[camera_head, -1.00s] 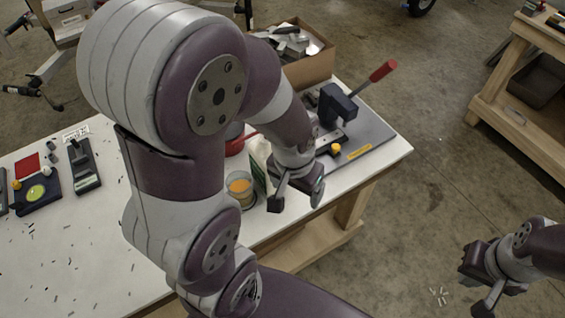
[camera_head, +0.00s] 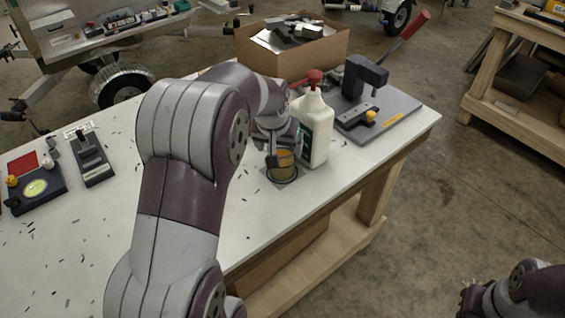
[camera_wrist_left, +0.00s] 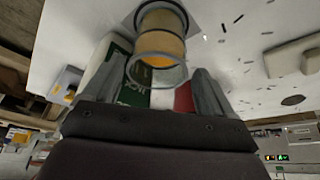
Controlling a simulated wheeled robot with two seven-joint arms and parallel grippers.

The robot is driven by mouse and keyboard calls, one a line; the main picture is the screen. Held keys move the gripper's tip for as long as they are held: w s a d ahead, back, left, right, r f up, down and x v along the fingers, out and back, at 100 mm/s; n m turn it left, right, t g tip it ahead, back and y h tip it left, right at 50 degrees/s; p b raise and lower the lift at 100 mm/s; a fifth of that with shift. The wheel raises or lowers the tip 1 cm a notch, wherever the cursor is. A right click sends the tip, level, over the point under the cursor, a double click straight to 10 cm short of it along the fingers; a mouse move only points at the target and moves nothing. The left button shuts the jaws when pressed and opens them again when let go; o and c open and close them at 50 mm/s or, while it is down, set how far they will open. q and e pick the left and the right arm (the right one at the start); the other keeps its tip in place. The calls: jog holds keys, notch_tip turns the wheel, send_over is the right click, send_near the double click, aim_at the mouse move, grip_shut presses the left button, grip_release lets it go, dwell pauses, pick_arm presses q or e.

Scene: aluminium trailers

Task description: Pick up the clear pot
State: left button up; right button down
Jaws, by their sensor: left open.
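The clear pot (camera_head: 284,168) is a small transparent cylinder with orange-yellow contents, standing on a grey square near the table's front edge. My left gripper (camera_head: 281,150) is at the pot and partly covers it in the head view. In the left wrist view the pot (camera_wrist_left: 160,42) lies between the open fingers (camera_wrist_left: 158,78), its open rim towards the palm, with gaps seen on both sides. My right gripper (camera_head: 474,300) is only partly in view at the lower right, away from the table; its jaws cannot be made out.
A white bottle with a red pump (camera_head: 316,128) stands right beside the pot. Behind it are a grey board with a red-handled press (camera_head: 362,80) and a cardboard box (camera_head: 290,55). A black tray (camera_head: 35,190) lies at left. Small dark bits are scattered on the white table (camera_head: 90,240).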

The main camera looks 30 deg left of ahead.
pick_arm(q)
jog(key=shift+w+a+f, duration=0.1)
jog(key=shift+a+f, duration=0.05)
jog(key=shift+f, duration=0.3)
jog(key=x, duration=0.4)
jog(key=shift+w+f, duration=0.25)
jog(key=shift+w, duration=0.2)
jog(key=shift+s+r, duration=0.1)
